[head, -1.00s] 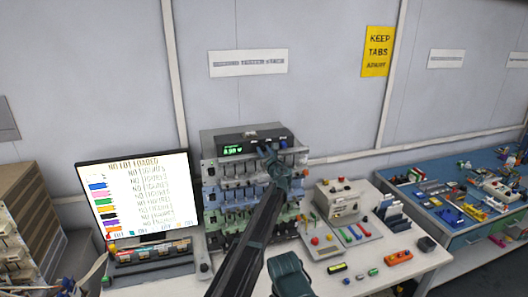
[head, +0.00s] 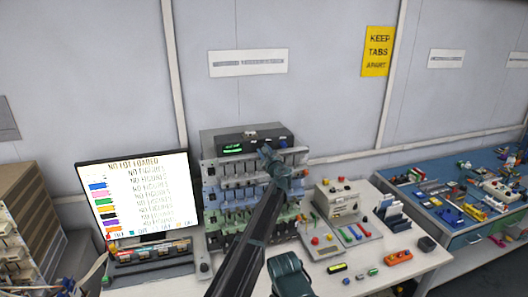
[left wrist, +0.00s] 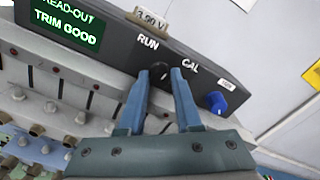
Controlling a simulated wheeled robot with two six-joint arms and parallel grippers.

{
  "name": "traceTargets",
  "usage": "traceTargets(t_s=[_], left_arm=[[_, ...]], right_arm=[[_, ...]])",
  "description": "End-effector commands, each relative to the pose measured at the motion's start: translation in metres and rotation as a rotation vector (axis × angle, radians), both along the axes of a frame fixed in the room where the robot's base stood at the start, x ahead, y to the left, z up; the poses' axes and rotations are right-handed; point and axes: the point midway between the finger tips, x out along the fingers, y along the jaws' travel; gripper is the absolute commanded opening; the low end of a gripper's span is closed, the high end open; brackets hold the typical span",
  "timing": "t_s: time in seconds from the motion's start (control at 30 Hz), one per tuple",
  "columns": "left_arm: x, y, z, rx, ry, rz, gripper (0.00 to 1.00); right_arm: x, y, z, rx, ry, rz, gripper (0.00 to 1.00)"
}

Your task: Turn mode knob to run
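The mode knob (left wrist: 160,72) is small and black, on the front of a dark panel unit (head: 262,143), between the white RUN label (left wrist: 148,41) and the CAL label (left wrist: 190,66). The green read-out (left wrist: 68,22) says TRIM GOOD.
A blue knob (left wrist: 216,102) sits right of the mode knob on the same panel. Racks of cells (head: 226,195) stand below. A monitor (head: 140,195) is at left. A beige box (head: 338,198) and a button panel (head: 350,235) stand at right.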

Motion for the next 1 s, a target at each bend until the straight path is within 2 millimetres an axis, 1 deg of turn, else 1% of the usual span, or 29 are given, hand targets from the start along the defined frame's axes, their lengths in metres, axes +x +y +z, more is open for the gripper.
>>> traceTargets(t_s=[0.03,0.13,0.17,0.4,0.53,0.67,0.9,0.93,1.0], left_arm=[[-0.001,0.000,0.000,0.000,0.000,0.000,0.43],[0.000,0.000,0.000,0.001,0.000,0.000,0.61],[0.000,0.000,0.000,0.001,0.000,0.000,0.62],[0.000,0.000,0.000,0.007,0.002,0.000,0.62],[0.000,0.000,0.000,0.059,0.019,0.000,0.62],[0.000,0.000,0.000,0.177,0.058,0.000,0.62],[0.000,0.000,0.000,0.458,0.149,0.000,0.62],[-0.001,0.000,0.000,0.488,0.159,0.000,0.62],[-0.017,0.002,0.000,0.478,0.156,0.001,0.62]], right_arm=[[0.000,0.000,0.000,0.000,0.000,0.000,0.62],[0.000,0.000,0.000,0.000,0.000,0.000,0.62],[0.000,0.000,0.000,0.000,0.000,0.000,0.62],[0.000,0.000,0.000,0.000,0.000,0.000,0.62],[0.000,0.000,0.000,0.000,0.000,0.000,0.62],[0.000,0.000,0.000,0.000,0.000,0.000,0.62],[0.000,0.000,0.000,0.000,0.000,0.000,0.62],[0.000,0.000,0.000,0.000,0.000,0.000,0.62],[0.000,0.000,0.000,0.000,0.000,0.000,0.62]])
